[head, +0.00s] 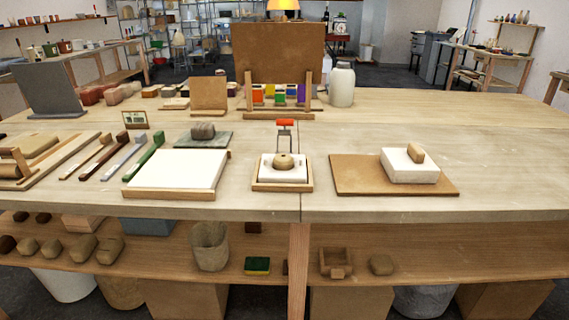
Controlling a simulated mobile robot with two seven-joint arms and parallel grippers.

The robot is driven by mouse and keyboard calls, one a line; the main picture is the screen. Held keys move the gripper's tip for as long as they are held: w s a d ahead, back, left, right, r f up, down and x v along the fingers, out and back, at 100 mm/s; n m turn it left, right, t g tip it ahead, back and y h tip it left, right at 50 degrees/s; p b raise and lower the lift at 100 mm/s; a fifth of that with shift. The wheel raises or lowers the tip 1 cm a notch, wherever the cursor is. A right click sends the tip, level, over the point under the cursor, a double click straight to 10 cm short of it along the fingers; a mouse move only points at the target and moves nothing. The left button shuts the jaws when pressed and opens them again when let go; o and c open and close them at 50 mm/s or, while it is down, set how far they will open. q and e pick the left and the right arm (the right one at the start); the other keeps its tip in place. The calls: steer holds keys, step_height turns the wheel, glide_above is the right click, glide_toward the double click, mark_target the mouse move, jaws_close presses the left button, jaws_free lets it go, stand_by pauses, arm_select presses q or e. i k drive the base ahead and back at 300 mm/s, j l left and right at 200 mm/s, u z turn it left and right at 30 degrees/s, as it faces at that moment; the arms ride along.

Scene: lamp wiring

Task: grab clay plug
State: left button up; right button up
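In the head view a small tan clay piece (416,153) stands on a white block (408,170) on the right part of the table. A round tan clay piece with a raised middle (284,161) sits on another white block (270,175) at the table's centre. A brownish lump (203,131) rests on a grey-green board (218,142) to the left. I cannot tell which of these is the clay plug. Neither of my grippers is in view.
A brown board (347,178) lies under the right block. A red-handled wire frame (285,123) stands behind the centre block. A white slab (172,168) and several long tools lie left. A white jar (341,86) stands behind. The table's right side is clear.

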mark_target(282, 162)
steer(key=i+l+u, duration=0.15)
steer(key=l, duration=0.35)
steer(key=i+l+u, duration=0.1)
steer(key=l, duration=0.4)
steer(key=i+l+u, duration=0.15)
steer(key=l, duration=0.4)
steer(key=i+l+u, duration=0.1)
steer(key=l, duration=0.45)
